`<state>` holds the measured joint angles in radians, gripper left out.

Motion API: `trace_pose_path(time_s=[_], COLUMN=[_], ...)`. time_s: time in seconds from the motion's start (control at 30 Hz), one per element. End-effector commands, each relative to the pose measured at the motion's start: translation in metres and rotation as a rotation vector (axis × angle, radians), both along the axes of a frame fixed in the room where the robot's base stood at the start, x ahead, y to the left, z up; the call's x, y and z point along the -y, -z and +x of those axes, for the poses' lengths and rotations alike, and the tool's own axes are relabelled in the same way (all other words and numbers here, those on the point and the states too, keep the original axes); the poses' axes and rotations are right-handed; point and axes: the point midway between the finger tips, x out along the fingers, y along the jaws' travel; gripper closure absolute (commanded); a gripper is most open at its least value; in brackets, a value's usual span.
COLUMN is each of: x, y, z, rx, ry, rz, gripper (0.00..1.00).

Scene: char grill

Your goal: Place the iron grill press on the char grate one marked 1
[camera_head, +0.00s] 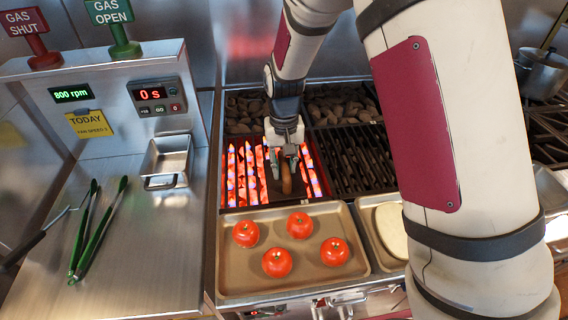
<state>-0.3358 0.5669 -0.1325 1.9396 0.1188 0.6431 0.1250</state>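The iron grill press (286,186), with a brown handle and a dark plate, is over the glowing left grate (232,180). My gripper (286,166) points down over it, with its fingers on both sides of the handle, and looks shut on it. The fingers partly hide the press. I cannot tell whether the plate touches the bars or hangs just above them. No number 1 is readable on the grate.
A tray (235,283) with several tomatoes lies in front of the hot grate. A second, unlit grate (352,160) is to its right. Green tongs (98,230) and a small metal pan (167,160) are on the left counter. My arm hides part of the right side.

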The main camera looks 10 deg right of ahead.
Motion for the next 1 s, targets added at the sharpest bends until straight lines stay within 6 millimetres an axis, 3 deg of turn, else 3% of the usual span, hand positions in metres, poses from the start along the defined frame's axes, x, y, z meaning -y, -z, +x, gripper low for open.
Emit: trace_pose_path(time_s=[0.3,0.47,1.0], x=[0.000,0.000,0.000], y=[-0.001,-0.012,-0.109], z=[0.000,0.001,0.001], rx=[0.000,0.004,0.004], ry=[0.000,0.000,-0.001], rz=[0.000,0.001,0.001], gripper=[0.63,0.63,0.63])
